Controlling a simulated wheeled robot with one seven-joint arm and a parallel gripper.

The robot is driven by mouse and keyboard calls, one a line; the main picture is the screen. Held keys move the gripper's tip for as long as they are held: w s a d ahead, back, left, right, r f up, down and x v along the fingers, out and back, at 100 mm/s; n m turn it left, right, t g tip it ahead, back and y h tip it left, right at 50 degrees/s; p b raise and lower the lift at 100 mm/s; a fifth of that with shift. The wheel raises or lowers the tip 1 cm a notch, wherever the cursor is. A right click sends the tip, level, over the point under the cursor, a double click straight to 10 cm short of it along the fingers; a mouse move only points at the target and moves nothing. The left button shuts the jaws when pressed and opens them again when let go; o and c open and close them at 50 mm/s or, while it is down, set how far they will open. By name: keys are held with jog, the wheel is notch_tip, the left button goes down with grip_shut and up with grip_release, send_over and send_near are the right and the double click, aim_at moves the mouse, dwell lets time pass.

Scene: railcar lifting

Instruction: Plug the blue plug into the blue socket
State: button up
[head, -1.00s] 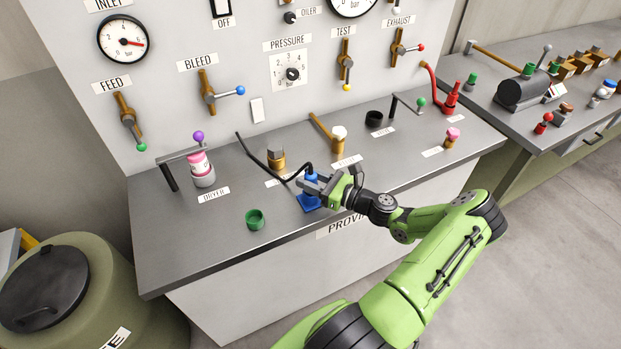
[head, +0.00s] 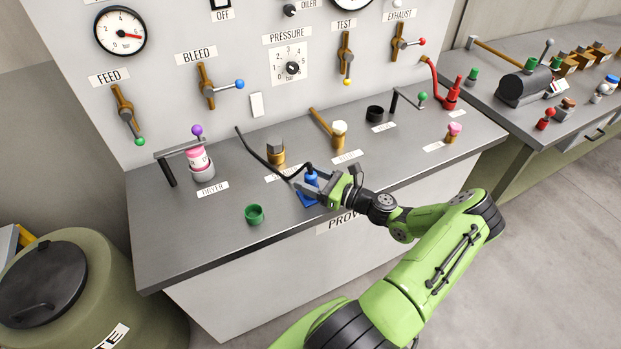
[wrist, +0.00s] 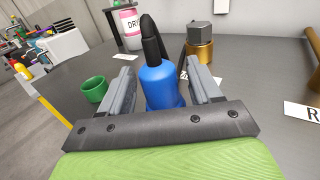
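The blue plug (head: 311,178) stands upright on the blue socket (head: 306,200) at the front of the grey bench, with a black cable rising from its top. In the wrist view the blue plug (wrist: 161,84) is between my two grey fingers, with a narrow gap visible on at least the right side. My gripper (head: 309,187) is open around the plug, low over the bench. How deep the plug sits in the socket is hidden by the fingers and gripper body.
A green cup (head: 254,214) stands left of the plug. A brass fitting with a grey hex top (head: 276,152) and a white-topped brass valve (head: 339,134) stand behind. The black cable (head: 262,157) runs back left. The bench's front left is clear.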

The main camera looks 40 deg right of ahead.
jog(key=shift+o, duration=0.4)
jog(key=v, duration=1.5)
jog(key=shift+s+d+b, duration=0.25)
jog(key=shift+s+b, duration=0.1)
